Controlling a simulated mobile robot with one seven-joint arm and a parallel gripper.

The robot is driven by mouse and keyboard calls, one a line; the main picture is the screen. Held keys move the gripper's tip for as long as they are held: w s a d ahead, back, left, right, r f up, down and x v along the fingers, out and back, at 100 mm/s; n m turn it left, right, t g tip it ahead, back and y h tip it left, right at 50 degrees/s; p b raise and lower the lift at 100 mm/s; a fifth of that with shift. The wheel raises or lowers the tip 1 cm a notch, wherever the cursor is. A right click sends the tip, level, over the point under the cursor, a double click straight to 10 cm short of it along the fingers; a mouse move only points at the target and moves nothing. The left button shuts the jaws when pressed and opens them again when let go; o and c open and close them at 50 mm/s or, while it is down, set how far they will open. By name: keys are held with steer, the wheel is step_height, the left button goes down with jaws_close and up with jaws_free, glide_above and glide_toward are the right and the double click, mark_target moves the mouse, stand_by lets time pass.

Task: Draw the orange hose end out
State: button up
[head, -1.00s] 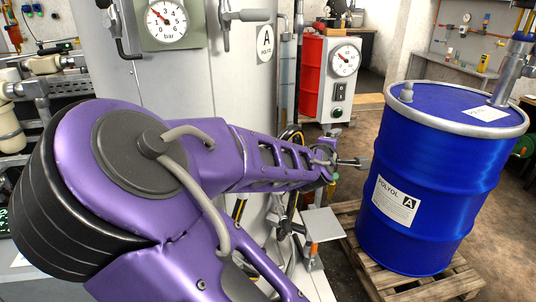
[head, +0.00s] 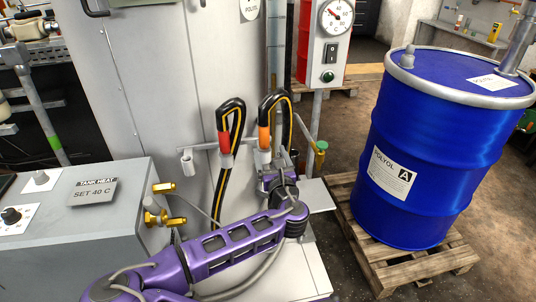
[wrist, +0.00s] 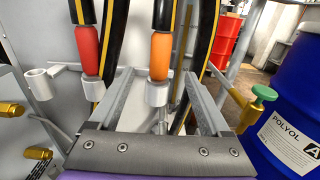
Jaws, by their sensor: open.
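The orange hose end (head: 264,136) hangs at the end of a looped black hose with a yellow stripe. Its lower tip sits in a pale cup (wrist: 158,94) on a rail. In the wrist view, the orange hose end (wrist: 161,56) lies between the two fingers of my gripper (wrist: 159,77), which is open. I cannot tell how far the fingers reach around it. In the head view, my gripper (head: 276,172) is just below and right of the hose end. A red hose end (head: 223,141) sits in the neighbouring cup to the left.
An empty cup (head: 187,160) is at the rail's left end. A green-knobbed valve (head: 320,148) stands to the right of my gripper. A blue drum (head: 432,150) stands on a pallet (head: 420,270) further right. A grey heater box (head: 75,225) is at the left.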

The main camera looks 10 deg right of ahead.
mark_target(265, 140)
steer(key=shift+w, duration=4.45)
jaws_close()
